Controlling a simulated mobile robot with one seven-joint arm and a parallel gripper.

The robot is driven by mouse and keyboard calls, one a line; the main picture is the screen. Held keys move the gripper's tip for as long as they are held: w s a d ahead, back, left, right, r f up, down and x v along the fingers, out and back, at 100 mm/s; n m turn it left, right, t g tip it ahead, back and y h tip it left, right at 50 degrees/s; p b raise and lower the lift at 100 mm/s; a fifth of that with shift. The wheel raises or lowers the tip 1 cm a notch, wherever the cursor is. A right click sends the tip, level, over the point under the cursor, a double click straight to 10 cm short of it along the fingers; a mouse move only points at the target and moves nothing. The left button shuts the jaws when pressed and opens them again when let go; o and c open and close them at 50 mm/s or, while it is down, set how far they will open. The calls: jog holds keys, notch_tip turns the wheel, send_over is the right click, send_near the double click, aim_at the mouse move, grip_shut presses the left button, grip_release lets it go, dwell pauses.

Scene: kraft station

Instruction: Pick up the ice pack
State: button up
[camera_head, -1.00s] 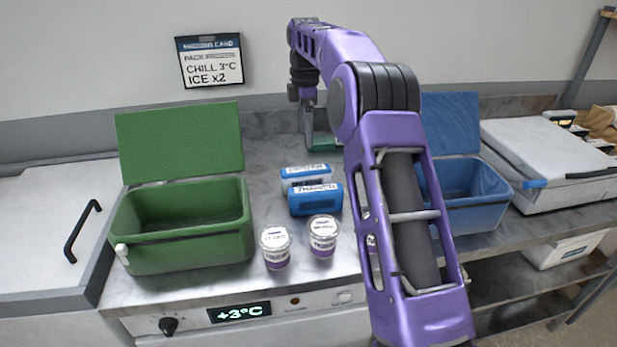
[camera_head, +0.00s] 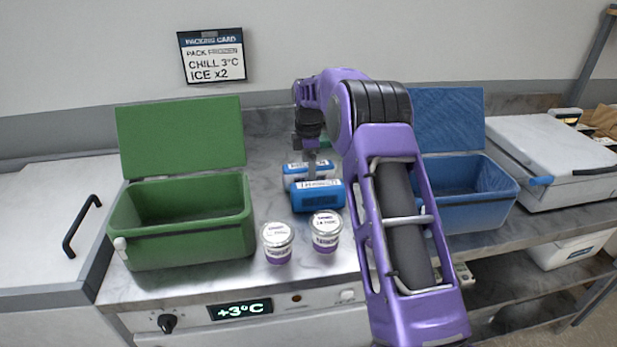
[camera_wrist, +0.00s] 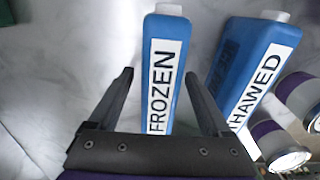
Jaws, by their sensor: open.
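Two blue ice packs with white caps lie side by side on the counter. The one labelled FROZEN (camera_wrist: 164,70) is behind in the head view (camera_head: 291,181), partly hidden by my gripper and the front pack. The one labelled THAWED (camera_wrist: 252,68) is nearer the front in the head view (camera_head: 318,197). My gripper (camera_wrist: 159,75) is open, pointing down over the FROZEN pack. In the wrist view its fingers appear on either side of that pack, the right finger towards the gap between packs. I cannot tell whether they touch it. My gripper also shows in the head view (camera_head: 311,174).
Two lidded cups (camera_head: 278,243) (camera_head: 326,232) stand just in front of the packs. An open green cooler box (camera_head: 185,240) is on the left, an open blue one (camera_head: 470,208) on the right. A packing card (camera_head: 212,56) on the wall reads CHILL 3°C, ICE x2.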

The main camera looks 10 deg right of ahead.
jog(key=shift+f, duration=0.55)
grip_shut()
jog(key=shift+r, duration=0.1)
